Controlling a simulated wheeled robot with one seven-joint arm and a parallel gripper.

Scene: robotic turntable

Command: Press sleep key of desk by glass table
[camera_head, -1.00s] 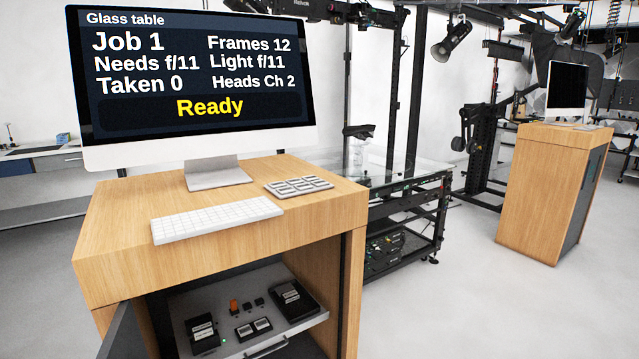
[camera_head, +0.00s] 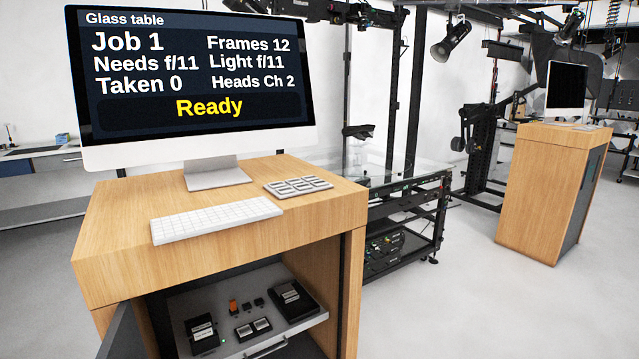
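The desk (camera_head: 225,258) by the glass table is a light wood cabinet close in front of me, left of centre. Its monitor (camera_head: 195,80) is lit, headed "Glass table", and reads Job 1, Taken 0 and "Ready" in yellow. A white keyboard (camera_head: 216,219) lies on the desk top near its front edge. A small grey keypad (camera_head: 298,187) with several keys sits to its right, near the back right corner. The key labels are too small to read, so I cannot tell which is the sleep key. My gripper is not in view.
The glass table (camera_head: 418,174) on a black frame stands behind the desk, to its right. An open lower compartment holds a grey shelf (camera_head: 283,338) with small devices, and a dark door (camera_head: 122,335) swings out left. A second wooden desk (camera_head: 545,190) stands right. Floor between is clear.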

